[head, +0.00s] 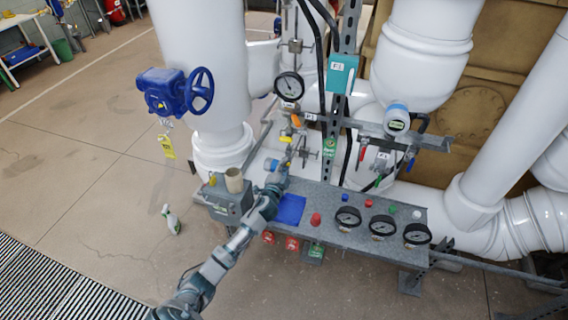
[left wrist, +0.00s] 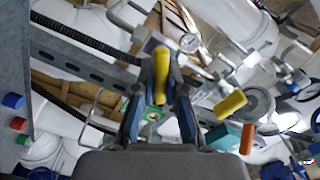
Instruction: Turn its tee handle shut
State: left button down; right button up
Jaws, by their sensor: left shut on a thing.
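My left gripper (head: 287,160) reaches in from the lower left to the small valves above the grey panel. In the left wrist view its two fingers (left wrist: 161,88) are closed around a narrow yellow handle (left wrist: 161,68), which looks like the tee handle. The handle stands upright between the fingertips in that view. The fingers cover part of its sides and its stem. In the head view the gripper is small, and its contact with the handle is hard to make out. My right gripper is not in view.
Another yellow handle (left wrist: 230,105) and an orange handle (left wrist: 247,138) are close to the gripper's right in the wrist view. A grey panel (head: 330,228) with gauges and buttons lies below. A blue handwheel (head: 199,91) is at the left. White pipes stand behind.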

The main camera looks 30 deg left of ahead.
pick_arm(q)
jog(key=m, duration=0.3)
jog(key=m+p, duration=0.1)
jog(key=shift+d+f+m, duration=0.2)
jog(key=shift+f+m, duration=0.05)
jog(key=shift+m, duration=0.15)
jog(key=shift+f+m, duration=0.15)
jog(key=shift+m, duration=0.45)
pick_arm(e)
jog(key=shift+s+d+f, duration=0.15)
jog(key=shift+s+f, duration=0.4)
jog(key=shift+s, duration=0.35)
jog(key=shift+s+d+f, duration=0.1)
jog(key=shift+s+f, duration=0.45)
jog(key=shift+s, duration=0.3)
pick_arm(q)
jog(key=shift+d+f, duration=0.1)
jog(key=shift+f, duration=0.05)
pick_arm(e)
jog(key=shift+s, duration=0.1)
pick_arm(q)
jog(key=c, duration=1.2)
grip_release()
jog(key=shift+d, duration=0.1)
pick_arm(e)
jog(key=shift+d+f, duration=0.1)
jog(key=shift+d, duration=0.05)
pick_arm(q)
jog(key=shift+r, duration=0.2)
